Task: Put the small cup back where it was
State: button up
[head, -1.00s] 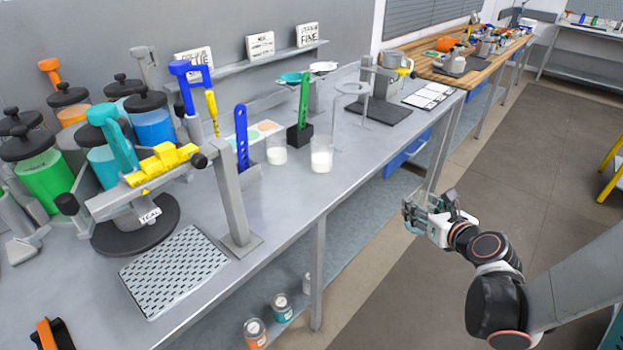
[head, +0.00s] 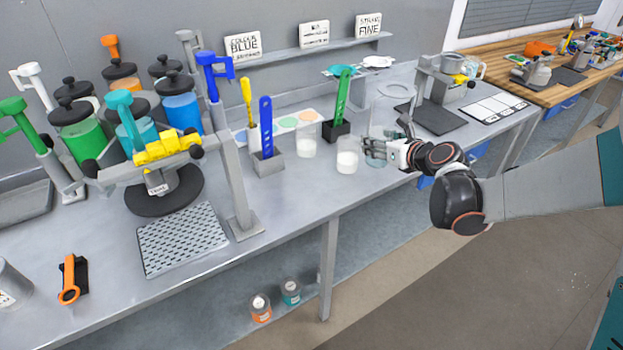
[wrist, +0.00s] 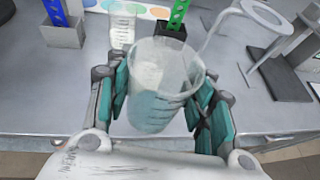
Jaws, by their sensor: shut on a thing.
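My gripper (head: 386,148) is shut on a small clear cup (head: 375,158) at the bench's front edge. In the wrist view the clear cup (wrist: 182,92) sits between the teal finger pads, rim up and slightly tilted. White shows through the held cup in the wrist view, so I cannot tell whether the held cup is empty. Another clear cup (head: 306,146) stands farther left and back; its markings show in the wrist view (wrist: 122,28). Whether the held cup touches the bench is unclear.
A green scoop stands in a black holder (head: 337,130) behind the cups. A ring stand (head: 392,97) is just behind my gripper. A blue scoop in a grey block (head: 268,163) is to the left. Bare bench (head: 300,190) lies in front of the cups.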

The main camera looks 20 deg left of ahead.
jog(key=a+r+n+g+y+p, duration=0.1)
jog(key=a+r, duration=0.3)
jog(key=a, duration=0.5)
jog(key=a+r+n+g+y+p, duration=0.15)
jog(key=a+r, duration=0.25)
jog(key=a, duration=0.6)
jog(key=f+b, duration=0.1)
jog(key=f, duration=0.5)
jog(key=f+b, duration=0.2)
jog(key=f, duration=0.5)
jog(key=f+b, duration=0.2)
jog(key=f, duration=0.5)
jog(key=shift+s+d+f, duration=0.1)
jog(key=shift+s+f, duration=0.05)
jog(key=shift+s, duration=0.1)
jog(key=shift+f+b, duration=0.15)
jog(key=shift+b, duration=0.2)
jog(key=o, duration=1)
